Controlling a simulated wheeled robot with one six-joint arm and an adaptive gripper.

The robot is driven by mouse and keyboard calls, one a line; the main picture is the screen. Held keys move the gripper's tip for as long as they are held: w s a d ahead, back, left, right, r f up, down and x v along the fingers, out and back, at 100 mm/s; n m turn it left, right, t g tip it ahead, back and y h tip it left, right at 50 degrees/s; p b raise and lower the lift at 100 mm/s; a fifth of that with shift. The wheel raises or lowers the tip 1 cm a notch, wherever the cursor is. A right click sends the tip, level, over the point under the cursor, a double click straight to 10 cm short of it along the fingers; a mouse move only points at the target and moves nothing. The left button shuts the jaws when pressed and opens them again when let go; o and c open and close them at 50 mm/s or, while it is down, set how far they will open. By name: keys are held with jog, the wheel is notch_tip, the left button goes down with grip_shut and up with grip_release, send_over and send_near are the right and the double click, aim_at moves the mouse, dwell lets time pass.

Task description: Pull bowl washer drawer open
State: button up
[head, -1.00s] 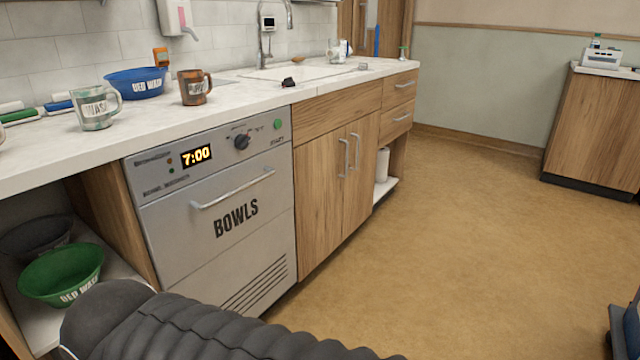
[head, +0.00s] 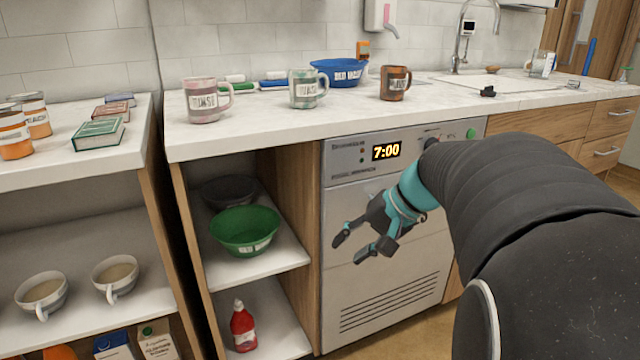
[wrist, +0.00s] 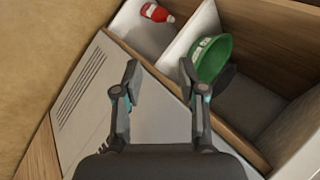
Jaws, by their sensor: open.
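The bowl washer (head: 385,290) is a grey front panel under the counter, with a lit 7:00 display and a vent grille low down. Its drawer looks shut. The drawer handle is hidden behind my arm and gripper in the head view. My gripper (head: 362,243) is open and empty in front of the washer's left half, its fingers pointing left and down. In the wrist view my gripper (wrist: 162,85) has its fingers spread, with the washer front (wrist: 100,98) behind and left of them. I cannot tell how far the fingers are from the panel.
Left of the washer is an open shelf (head: 285,268) with a green bowl (head: 245,231), a dark bowl and a red bottle (head: 242,328). Mugs and a blue bowl (head: 340,72) stand on the counter (head: 250,134) above. A shelf unit with cups stands further left.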

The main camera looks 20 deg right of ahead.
jog(key=w+d+m+t+y, duration=0.1)
jog(key=d+m+t, duration=0.15)
jog(key=d, duration=0.85)
jog(key=w+d+m+t+b, duration=0.15)
jog(key=d+t, duration=0.25)
jog(key=d, duration=0.7)
jog(key=w+d+m+t+y, duration=0.1)
jog(key=w+d+m+t, duration=0.15)
jog(key=d, duration=0.85)
jog(key=x, duration=1.2)
jog(key=shift+w+a+p, duration=0.1)
jog(key=shift+w+p, duration=0.1)
jog(key=shift+p, duration=0.1)
jog(key=shift+c, duration=0.2)
grip_shut()
